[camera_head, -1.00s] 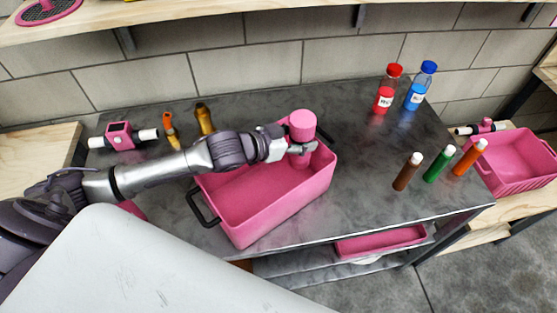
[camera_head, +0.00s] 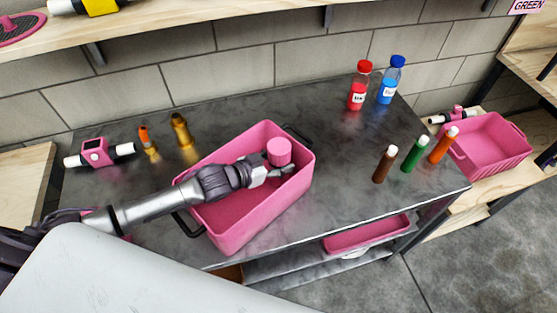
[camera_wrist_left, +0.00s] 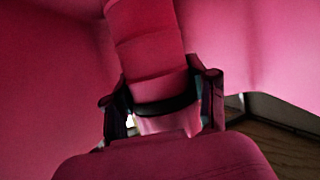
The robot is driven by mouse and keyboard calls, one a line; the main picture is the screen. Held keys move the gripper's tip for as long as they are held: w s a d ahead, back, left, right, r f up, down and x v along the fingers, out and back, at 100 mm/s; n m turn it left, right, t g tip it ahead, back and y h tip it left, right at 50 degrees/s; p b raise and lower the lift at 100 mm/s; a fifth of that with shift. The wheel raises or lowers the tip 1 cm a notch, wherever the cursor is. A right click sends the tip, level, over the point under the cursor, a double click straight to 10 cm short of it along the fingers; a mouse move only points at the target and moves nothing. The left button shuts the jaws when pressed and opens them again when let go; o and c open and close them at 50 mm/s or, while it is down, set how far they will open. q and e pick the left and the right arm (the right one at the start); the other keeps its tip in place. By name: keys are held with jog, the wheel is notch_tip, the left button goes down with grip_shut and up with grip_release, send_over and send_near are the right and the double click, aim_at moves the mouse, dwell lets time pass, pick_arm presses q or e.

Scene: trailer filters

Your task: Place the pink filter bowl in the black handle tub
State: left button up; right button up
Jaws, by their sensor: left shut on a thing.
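The pink filter bowl (camera_head: 279,151) is a small pink cylinder, upright inside the far right end of the pink tub with black handles (camera_head: 240,236). My left gripper (camera_head: 287,171) is shut on the bowl, down inside the tub. In the left wrist view the bowl (camera_wrist_left: 150,55) stands between the two dark fingers (camera_wrist_left: 163,105), with the tub's pink walls (camera_wrist_left: 50,80) around it. I cannot tell whether the bowl touches the tub floor. My right gripper is not in view.
Red (camera_head: 358,88) and blue (camera_head: 390,82) bottles stand at the back right of the table. Brown (camera_head: 384,165), green (camera_head: 415,155) and orange (camera_head: 443,146) tubes stand nearer. A pink-and-white fitting (camera_head: 98,152) lies at left. Another pink tub (camera_head: 490,150) stands far right.

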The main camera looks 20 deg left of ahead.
pick_arm(q)
jog(key=o, duration=1.3)
jog(key=shift+c, duration=0.2)
jog(key=shift+r, duration=0.1)
jog(key=b+v, duration=0.1)
jog(key=v, duration=1.1)
